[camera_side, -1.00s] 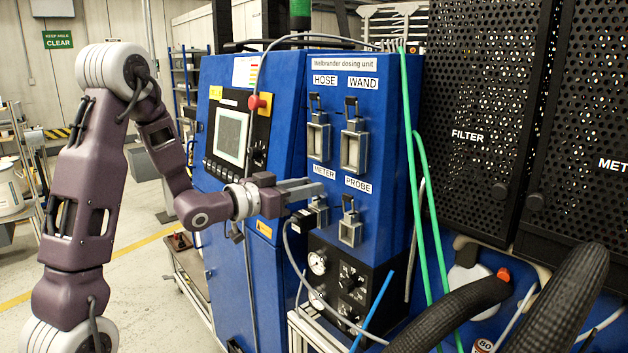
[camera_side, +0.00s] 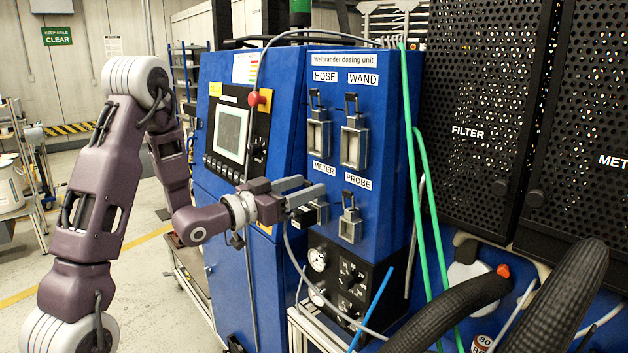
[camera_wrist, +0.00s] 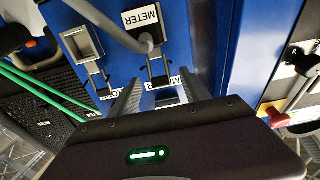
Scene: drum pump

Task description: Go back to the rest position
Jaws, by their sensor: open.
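My gripper (camera_side: 305,188) is open, with its two fingers apart and pointing at the blue dosing unit (camera_side: 395,120). In the side view it is in front of the METER socket (camera_side: 318,212), which it partly covers. In the wrist view the fingers (camera_wrist: 152,95) reach toward the METER label (camera_wrist: 141,17), and a grey plug with a cable (camera_wrist: 155,65) shows beyond them. I cannot tell the exact gap between fingers and plug. The HOSE (camera_side: 318,137), WAND (camera_side: 354,145) and PROBE (camera_side: 350,225) sockets show beside it.
A control panel with a screen (camera_side: 229,133) is at the left of the unit. Gauges and knobs (camera_side: 345,280) are below the sockets. Green hoses (camera_side: 424,200) hang at the right, and thick black hoses (camera_side: 450,313) cross the lower right. Open floor (camera_side: 145,270) lies left of the unit.

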